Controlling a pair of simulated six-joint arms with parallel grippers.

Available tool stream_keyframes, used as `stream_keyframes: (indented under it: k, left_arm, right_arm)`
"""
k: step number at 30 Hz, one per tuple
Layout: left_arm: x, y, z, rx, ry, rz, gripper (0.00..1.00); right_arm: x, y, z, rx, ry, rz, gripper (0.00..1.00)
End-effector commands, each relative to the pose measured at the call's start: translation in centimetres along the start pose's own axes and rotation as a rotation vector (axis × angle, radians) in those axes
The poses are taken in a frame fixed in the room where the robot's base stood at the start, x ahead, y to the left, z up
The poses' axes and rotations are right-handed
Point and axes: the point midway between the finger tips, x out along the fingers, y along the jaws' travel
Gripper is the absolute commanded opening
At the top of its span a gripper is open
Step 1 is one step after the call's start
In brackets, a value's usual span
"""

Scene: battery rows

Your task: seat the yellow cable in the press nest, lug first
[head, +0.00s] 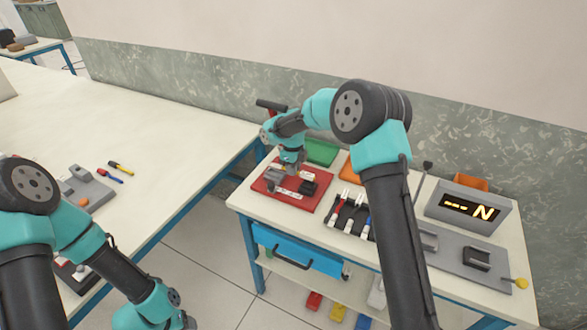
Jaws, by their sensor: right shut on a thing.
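My right gripper (291,170) reaches down over the red base plate (315,205) on the right bench. It is shut on the yellow cable (305,175), which shows as small yellow bits beside the fingers. The press nest looks to be among the grey block (274,177) and the dark block (309,187) on the plate, close below the gripper. The cable's lug is too small to make out, and I cannot tell whether it touches the nest. My left arm is at the lower left, and its fingers are out of frame.
Several cables or tools (346,205) lie on a dark rack right of the plate. A display box (467,207) and grey fixture (455,262) stand further right. A green bin (321,152) is behind. A floor gap separates the benches; the left bench (170,140) is mostly clear.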

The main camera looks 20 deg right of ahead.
Motion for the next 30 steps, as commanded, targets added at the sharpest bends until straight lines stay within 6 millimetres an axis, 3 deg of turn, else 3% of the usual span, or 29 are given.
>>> stream_keyframes:
  k: [1, 5, 30]
  left_arm:
    - [0.0, 0.0, 0.0, 0.0, 0.0, 0.0, 0.56]
    - [0.0, 0.0, 0.0, 0.0, 0.0, 0.0, 0.56]
    - [0.0, 0.0, 0.0, 0.0, 0.0, 0.0, 0.56]
  right_arm:
    - [-1.6, -0.4, 0.8, -0.006, -0.02, -0.026, 0.0]
    - [-1.4, -0.4, 0.8, -0.006, -0.02, -0.026, 0.0]
    - [2.9, -0.3, 0.5, -0.003, -0.014, -0.015, 0.0]
